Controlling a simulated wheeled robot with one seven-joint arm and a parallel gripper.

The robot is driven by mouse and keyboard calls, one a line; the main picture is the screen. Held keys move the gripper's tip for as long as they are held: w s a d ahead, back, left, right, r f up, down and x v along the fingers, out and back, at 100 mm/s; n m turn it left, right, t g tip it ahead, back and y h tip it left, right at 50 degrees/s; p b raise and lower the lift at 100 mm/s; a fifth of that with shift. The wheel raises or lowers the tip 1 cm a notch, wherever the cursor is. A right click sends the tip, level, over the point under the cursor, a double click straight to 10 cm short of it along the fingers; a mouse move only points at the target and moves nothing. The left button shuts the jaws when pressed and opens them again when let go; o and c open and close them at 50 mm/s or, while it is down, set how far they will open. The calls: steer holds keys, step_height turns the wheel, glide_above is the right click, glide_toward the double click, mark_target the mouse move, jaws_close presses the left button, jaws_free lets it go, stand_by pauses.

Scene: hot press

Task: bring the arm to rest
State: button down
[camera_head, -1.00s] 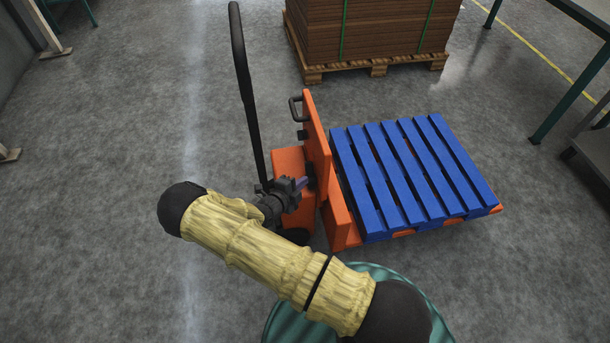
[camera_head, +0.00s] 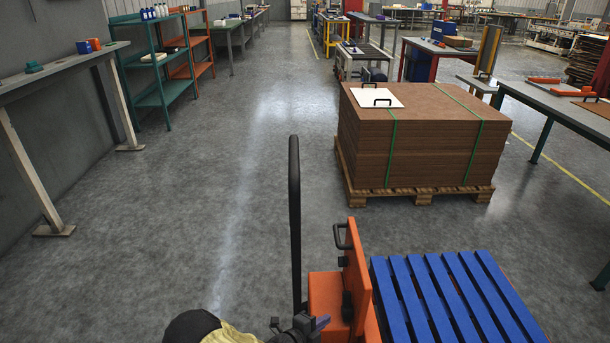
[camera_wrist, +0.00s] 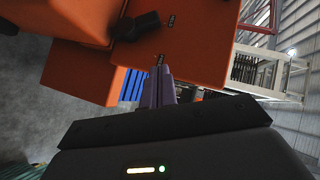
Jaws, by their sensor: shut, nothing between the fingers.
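My gripper (camera_head: 315,323) shows at the bottom of the head view, beside the orange body of a pallet jack (camera_head: 327,291). Its purple fingers (camera_wrist: 158,88) are together and empty in the wrist view, pointing at the orange upright of the jack (camera_wrist: 185,60). I cannot tell whether the fingertips touch it. The yellow-sleeved arm (camera_head: 228,334) is mostly cut off by the lower edge of the head view.
The jack's black handle (camera_head: 294,220) stands upright near my gripper. A blue slatted pallet (camera_head: 450,295) lies on the jack. Stacked brown sheets (camera_head: 420,140) stand on a wooden pallet (camera_head: 425,196) behind. Open floor (camera_head: 170,215) lies to the left.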

steer(key=s+d+r+m+g+y, duration=0.1)
steer(key=s+d+r+m+g, duration=0.3)
steer(key=m, duration=0.7)
steer(key=s+d+r+m+g+y, duration=0.25)
steer(key=s+r+m+g, duration=0.35)
steer(key=m, duration=0.5)
steer(key=s+d+r+m+t+y, duration=0.1)
steer(key=s+r+m+y, duration=0.3)
steer(key=r+m, duration=0.7)
steer(key=s+r+m+t+y, duration=0.25)
steer(key=r+m, duration=0.35)
steer(key=m, duration=0.8)
step_height(320, 180, up, 23)
steer(key=m+p, duration=0.1)
steer(key=p, duration=2.1)
steer(key=shift+s+r+g+y+p, duration=0.15)
steer(key=shift+s+g+y+p, duration=0.2)
steer(key=shift+s+y, duration=0.1)
